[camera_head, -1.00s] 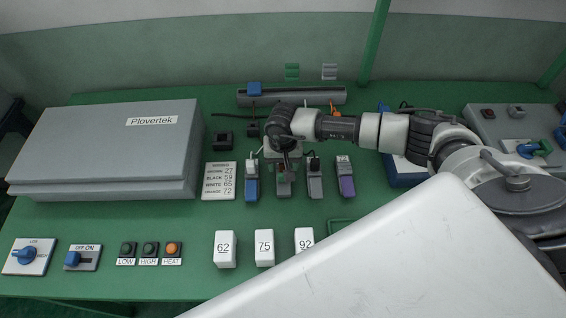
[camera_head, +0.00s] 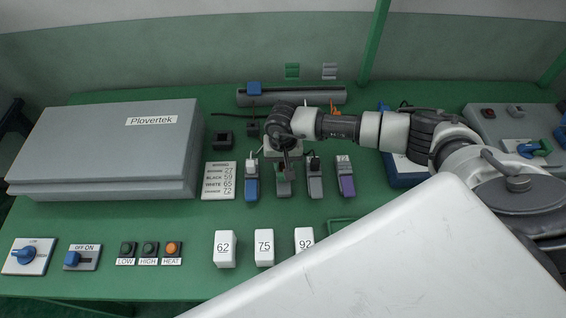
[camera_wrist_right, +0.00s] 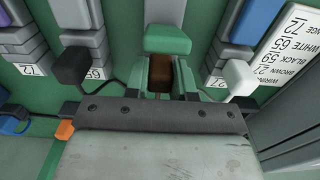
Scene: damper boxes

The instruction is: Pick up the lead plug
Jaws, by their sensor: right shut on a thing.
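My right gripper (camera_head: 284,173) points down over the second from left in a row of socket blocks. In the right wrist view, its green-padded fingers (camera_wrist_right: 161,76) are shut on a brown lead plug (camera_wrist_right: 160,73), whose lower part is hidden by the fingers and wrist. In the head view the arm covers this plug. A grey block with a green cap (camera_wrist_right: 167,40) lies right by it; I cannot tell whether the plug touches it. A white plug (camera_wrist_right: 239,77) and a black plug (camera_wrist_right: 71,66) stand on either side of the fingers. My left gripper is not in view.
A wiring card (camera_head: 219,181) lies left of the blocks. A large grey Plovertek box (camera_head: 110,150) fills the left. Numbered white blocks (camera_head: 264,248) stand in front, beside buttons and switches. A grey rail (camera_head: 310,96) lies behind. Green table is bare between blocks and buttons.

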